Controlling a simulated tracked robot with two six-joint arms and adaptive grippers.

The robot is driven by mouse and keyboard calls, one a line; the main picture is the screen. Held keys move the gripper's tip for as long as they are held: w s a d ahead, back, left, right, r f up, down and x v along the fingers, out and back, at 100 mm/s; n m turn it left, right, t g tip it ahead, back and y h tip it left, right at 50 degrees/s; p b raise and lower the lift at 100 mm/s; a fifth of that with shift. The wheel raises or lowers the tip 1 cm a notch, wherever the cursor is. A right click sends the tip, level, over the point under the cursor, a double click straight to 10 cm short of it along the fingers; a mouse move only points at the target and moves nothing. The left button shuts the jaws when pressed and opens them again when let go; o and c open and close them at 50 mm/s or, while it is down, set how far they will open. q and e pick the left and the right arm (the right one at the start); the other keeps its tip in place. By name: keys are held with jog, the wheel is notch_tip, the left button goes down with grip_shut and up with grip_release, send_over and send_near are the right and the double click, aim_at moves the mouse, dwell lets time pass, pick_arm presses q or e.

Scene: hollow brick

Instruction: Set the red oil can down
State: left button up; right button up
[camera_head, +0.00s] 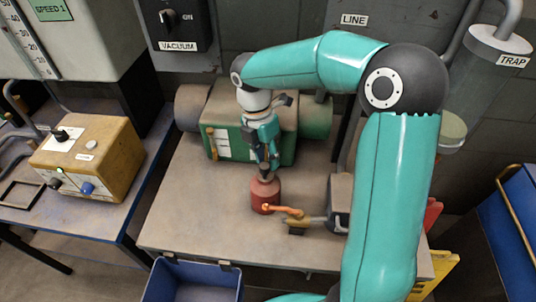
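The red oil can (264,197) is upright at the middle of the brown bench top (190,215). My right gripper (266,174) points down directly over it, with its fingers close together around the narrow top of the can. The fingers look shut on it, though the contact is small in the picture. I cannot tell whether the can's base touches the bench or hangs just above it. My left gripper is not in view.
A green machine (226,141) stands close behind the can. An orange-handled brass valve (297,222) is close in front and right. A blue bin (190,281) sits below the front edge. The bench's left part is clear. A wooden control box (88,158) stands on another table.

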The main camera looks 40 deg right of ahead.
notch_tip(320, 180, up, 12)
jog(key=w, duration=0.2)
jog(key=shift+p, duration=0.45)
jog(key=shift+a, duration=0.1)
dwell(0.4)
